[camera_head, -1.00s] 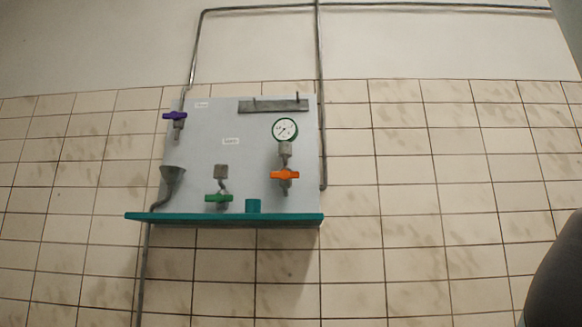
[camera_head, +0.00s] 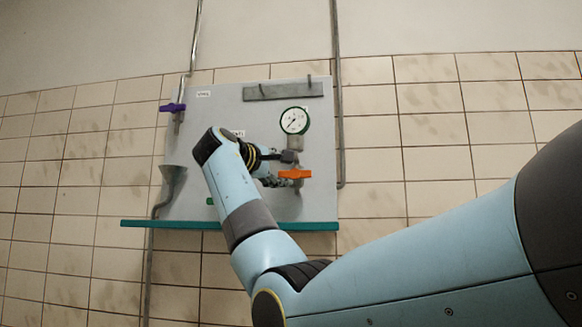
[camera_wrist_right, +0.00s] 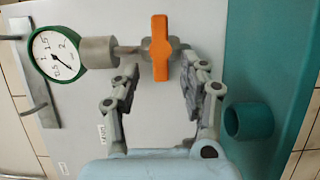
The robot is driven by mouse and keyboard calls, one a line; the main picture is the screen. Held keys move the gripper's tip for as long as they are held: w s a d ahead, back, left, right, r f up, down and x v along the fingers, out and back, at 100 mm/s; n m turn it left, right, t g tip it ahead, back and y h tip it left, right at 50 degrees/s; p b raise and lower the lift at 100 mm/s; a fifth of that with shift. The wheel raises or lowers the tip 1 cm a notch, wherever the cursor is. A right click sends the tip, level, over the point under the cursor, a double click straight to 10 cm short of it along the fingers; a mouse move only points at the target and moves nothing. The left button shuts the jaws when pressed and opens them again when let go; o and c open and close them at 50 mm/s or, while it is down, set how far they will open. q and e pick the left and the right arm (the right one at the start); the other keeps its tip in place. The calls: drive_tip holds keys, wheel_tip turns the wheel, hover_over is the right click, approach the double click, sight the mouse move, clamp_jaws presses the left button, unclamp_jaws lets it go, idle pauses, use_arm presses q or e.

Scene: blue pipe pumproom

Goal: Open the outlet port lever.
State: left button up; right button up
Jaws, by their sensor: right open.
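An orange lever (camera_head: 295,174) sits on a pipe valve under the round pressure gauge (camera_head: 294,120). In the head view it lies level. In the right wrist view the orange lever (camera_wrist_right: 160,48) stands upright in the picture, just past and between the fingertips. My right gripper (camera_wrist_right: 160,72) is open with nothing between its fingers, and I see no contact. In the head view my right gripper (camera_head: 274,170) is at the lever's left side, partly hidden by its wrist. The labels are too small to read, so I cannot tell which lever is the outlet port's.
A purple lever (camera_head: 172,107) is at the upper left, above a grey funnel (camera_head: 172,173). A pipe runs along the right side.

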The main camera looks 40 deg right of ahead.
sight(294, 174)
drive_tip(key=p+x, duration=0.1)
drive_tip(key=x, duration=0.3)
drive_tip(key=shift+d+r+p, duration=0.1)
drive_tip(key=shift+d+p, duration=0.2)
drive_tip(key=shift+d, duration=0.05)
drive_tip(key=shift+w+d, duration=0.1)
drive_tip(key=shift+d, duration=0.15)
clamp_jaws()
